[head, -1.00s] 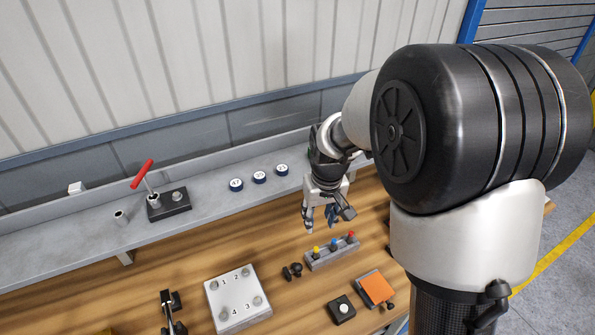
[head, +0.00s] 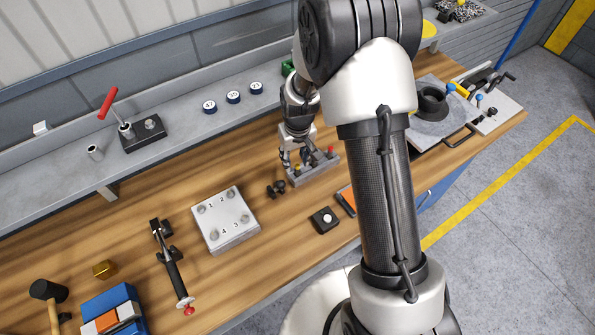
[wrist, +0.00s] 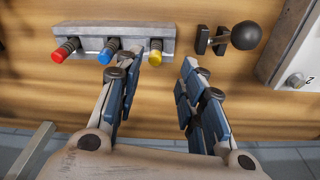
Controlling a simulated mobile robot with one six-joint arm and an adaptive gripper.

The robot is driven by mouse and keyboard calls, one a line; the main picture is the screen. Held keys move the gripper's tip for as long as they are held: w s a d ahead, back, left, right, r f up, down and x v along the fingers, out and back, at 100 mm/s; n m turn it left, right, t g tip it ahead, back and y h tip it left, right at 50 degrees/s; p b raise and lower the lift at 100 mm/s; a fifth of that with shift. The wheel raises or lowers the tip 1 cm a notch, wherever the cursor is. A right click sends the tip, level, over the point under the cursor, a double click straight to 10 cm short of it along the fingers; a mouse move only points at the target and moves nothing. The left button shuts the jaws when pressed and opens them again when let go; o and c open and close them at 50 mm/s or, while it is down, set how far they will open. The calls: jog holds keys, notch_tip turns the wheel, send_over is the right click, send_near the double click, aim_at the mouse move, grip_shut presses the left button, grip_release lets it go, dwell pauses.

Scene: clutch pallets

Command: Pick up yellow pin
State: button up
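The yellow pin (wrist: 155,51) stands in a grey holder block (wrist: 180,41) in the wrist view. It shows between my two spread fingertips, slightly nearer the left one. My gripper (wrist: 160,64) is open and empty, and I see no contact with the pin. The blue pin (wrist: 113,46) is just left of my left finger, and the red pin (wrist: 62,55) is further left. In the head view my gripper (head: 291,161) is over the left end of the holder (head: 318,171); the yellow pin (head: 297,168) is partly covered there.
A black-knobbed part (wrist: 245,36) lies right of the holder in the wrist view. A numbered white plate (head: 226,220) stands on the wooden bench left of the holder. A black button box (head: 324,220) is in front of it. Three round labelled discs (head: 233,97) sit on the back shelf.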

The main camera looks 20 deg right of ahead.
aim_at(298, 165)
jog(key=f, duration=0.5)
jog(key=shift+w+d+f+b, duration=0.1)
jog(key=shift+d+b, duration=0.25)
jog(key=shift+b, duration=0.05)
grip_shut()
